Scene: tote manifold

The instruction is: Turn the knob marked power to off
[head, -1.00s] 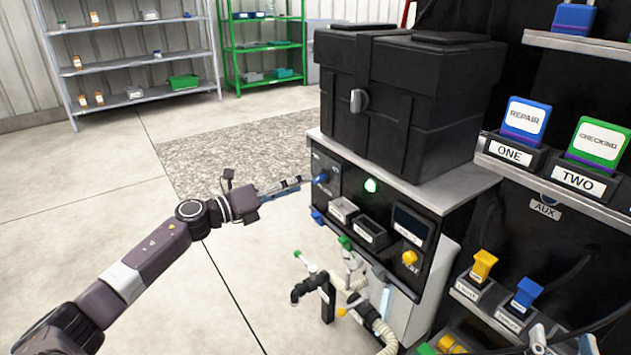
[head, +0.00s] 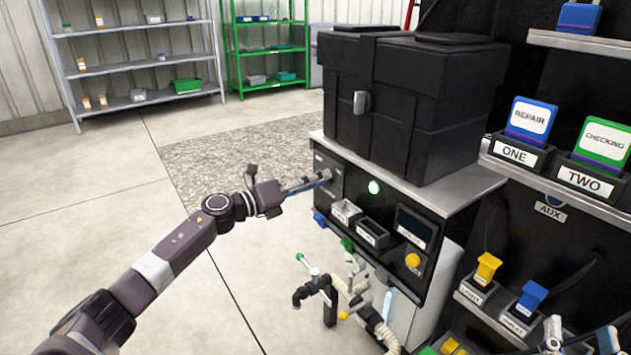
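The power unit (head: 432,262) is a box with a dark front panel under a black case. My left gripper (head: 326,178) reaches from the left to the upper left of that panel. Its fingertips are at the place of the blue knob, which is hidden or blends with the bluish fingers. I cannot tell whether the fingers are closed on it, nor read the knob's marking or setting. Two pale fingertips, apart, at the bottom right edge look like my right gripper (head: 581,338), open and empty.
The black case (head: 410,95) sits on top. Hoses and a valve (head: 318,288) stand below. Labelled holders (head: 515,155) are at the right. The floor at left is open.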

